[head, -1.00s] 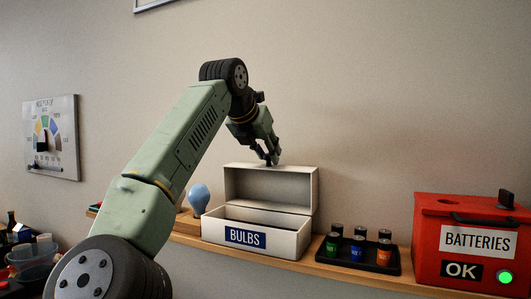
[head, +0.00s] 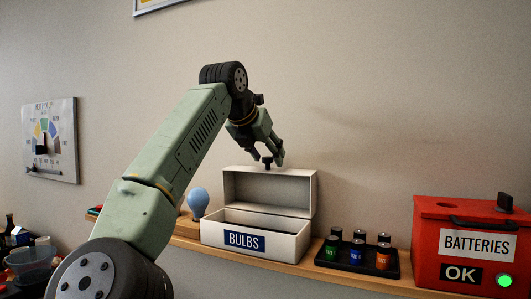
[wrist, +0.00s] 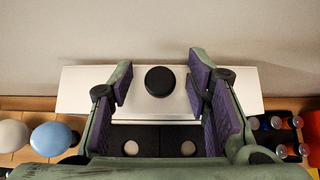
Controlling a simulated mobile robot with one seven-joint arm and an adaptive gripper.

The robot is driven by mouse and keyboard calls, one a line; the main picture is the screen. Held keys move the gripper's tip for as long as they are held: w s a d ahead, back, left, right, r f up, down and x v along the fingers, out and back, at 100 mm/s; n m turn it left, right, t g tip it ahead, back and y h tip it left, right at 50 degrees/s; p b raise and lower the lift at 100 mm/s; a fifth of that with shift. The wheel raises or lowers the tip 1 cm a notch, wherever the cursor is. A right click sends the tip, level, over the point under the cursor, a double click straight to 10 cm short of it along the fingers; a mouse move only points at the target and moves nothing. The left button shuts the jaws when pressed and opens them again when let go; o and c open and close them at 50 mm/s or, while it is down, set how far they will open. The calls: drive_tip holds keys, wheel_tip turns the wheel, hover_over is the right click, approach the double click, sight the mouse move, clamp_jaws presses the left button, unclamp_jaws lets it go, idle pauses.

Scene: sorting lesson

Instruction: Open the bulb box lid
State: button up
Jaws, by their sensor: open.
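The white bulb box (head: 225,243) with a blue BULBS label stands on the wooden shelf. Its lid (head: 270,188) is up and tilted back, and the box is open. A dark round knob (head: 267,162) sits on the lid's top edge. In the wrist view the lid (wrist: 85,88) lies across the middle with the black knob (wrist: 160,81) on it. My gripper (head: 268,162) is just above the lid edge, its fingers apart. In the wrist view the purple-padded fingers (wrist: 158,86) stand on both sides of the knob with gaps to it. Two pale round spots show inside the dark box interior.
A blue bulb (head: 198,202) stands left of the box. A black tray (head: 355,262) with several batteries and a red BATTERIES box (head: 427,250) with a green light stand to the right. The wall is close behind the lid.

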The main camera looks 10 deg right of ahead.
drive_tip(key=v, duration=1.2)
drive_tip(key=shift+s+f, duration=0.1)
drive_tip(key=shift+s, duration=0.05)
